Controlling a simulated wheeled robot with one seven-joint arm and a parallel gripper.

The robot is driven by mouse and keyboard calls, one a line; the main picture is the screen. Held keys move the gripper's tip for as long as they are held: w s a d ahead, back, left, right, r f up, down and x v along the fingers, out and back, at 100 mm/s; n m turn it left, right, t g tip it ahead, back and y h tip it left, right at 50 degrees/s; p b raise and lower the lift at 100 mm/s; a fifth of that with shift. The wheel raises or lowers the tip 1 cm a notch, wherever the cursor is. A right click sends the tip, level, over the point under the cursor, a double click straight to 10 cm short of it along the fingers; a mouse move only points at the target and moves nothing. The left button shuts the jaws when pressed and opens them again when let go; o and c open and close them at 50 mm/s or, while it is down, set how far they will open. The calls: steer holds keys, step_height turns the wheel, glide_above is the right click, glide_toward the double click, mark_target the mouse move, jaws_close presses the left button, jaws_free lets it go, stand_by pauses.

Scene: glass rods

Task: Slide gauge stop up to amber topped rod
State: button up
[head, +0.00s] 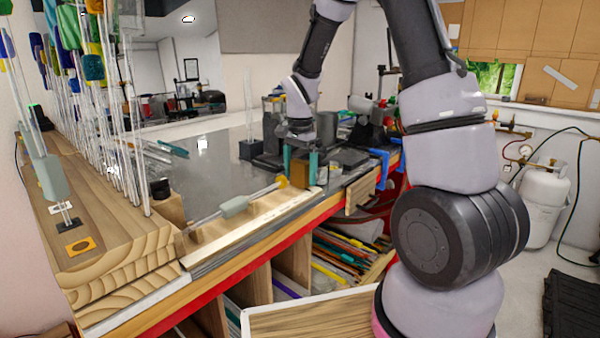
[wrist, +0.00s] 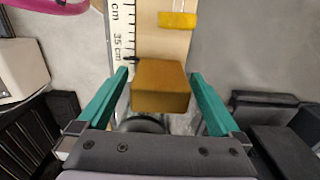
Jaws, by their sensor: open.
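The gauge stop, a brown-orange block (head: 302,176), sits on the pale wooden gauge board (head: 240,222) near its far end. It also shows in the wrist view (wrist: 160,88). A clear rod lies along the board with its amber top (head: 282,182) toward the stop; the amber top shows in the wrist view (wrist: 178,19). A short stretch of bare board separates it from the stop. My gripper (head: 300,165) is open, its teal fingers on either side of the block. In the wrist view my gripper (wrist: 159,76) shows gaps beside the block.
A scale marked 35 cm (wrist: 118,42) runs along the board's left side in the wrist view. A wooden rack (head: 100,215) of upright glass rods with coloured tops stands at left. Dark equipment (head: 350,158) crowds the bench beyond my gripper.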

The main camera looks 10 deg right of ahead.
jaws_close()
steer(key=shift+s+a, duration=0.75)
steer(key=shift+a, duration=0.35)
jaws_free()
steer(key=shift+r, duration=0.1)
step_height(320, 180, up, 11)
